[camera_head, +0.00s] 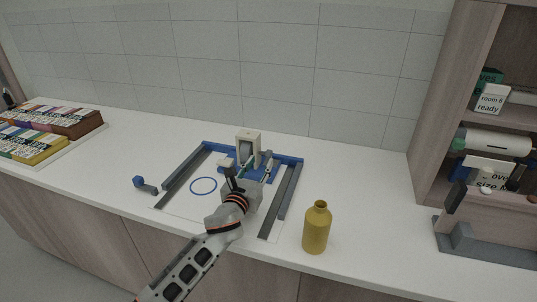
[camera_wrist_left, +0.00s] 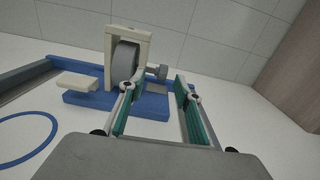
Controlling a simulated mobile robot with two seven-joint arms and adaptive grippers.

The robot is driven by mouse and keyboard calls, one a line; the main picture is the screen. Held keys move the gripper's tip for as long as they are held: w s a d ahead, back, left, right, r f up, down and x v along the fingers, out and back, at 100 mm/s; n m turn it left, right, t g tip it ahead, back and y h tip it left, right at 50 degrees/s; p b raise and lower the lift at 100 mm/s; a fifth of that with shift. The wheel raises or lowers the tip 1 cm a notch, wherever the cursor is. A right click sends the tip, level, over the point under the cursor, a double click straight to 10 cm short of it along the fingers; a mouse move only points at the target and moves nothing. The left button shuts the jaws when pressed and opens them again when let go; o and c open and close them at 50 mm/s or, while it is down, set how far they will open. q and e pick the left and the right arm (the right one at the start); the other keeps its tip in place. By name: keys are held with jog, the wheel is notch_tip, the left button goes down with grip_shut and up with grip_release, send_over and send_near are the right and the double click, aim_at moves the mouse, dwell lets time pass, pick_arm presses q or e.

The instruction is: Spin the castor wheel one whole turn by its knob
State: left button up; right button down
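The castor wheel (camera_wrist_left: 125,62) is grey and stands upright in a beige fork-like frame (camera_head: 241,136) on a blue base, at the back of the fixture. A small grey ridged knob (camera_wrist_left: 158,71) sticks out from the wheel's right side in the left wrist view. My left gripper (camera_head: 258,165) is open in front of the wheel. Its two green-padded fingers also show in the left wrist view (camera_wrist_left: 157,88), with the knob between and just beyond their tips. Nothing shows between the pads, and contact with the knob cannot be told. My right gripper is not in view.
Blue and grey rails (camera_head: 187,172) border the fixture, with a blue ring (camera_head: 203,185) inside. A mustard bottle (camera_head: 316,229) stands right of it. A small blue-and-grey part (camera_head: 143,184) lies left. Boxes (camera_head: 75,123) fill the far left; a shelf unit (camera_head: 448,110) stands right.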

aim_at(266, 156)
pick_arm(q)
jog(key=shift+w+d+f, duration=0.15)
jog(key=shift+d+f, duration=0.05)
jog(key=shift+f, duration=0.25)
jog(key=shift+b+x, duration=1.2)
jog(key=shift+x, duration=2.55)
jog(key=shift+r, duration=0.1)
grip_shut()
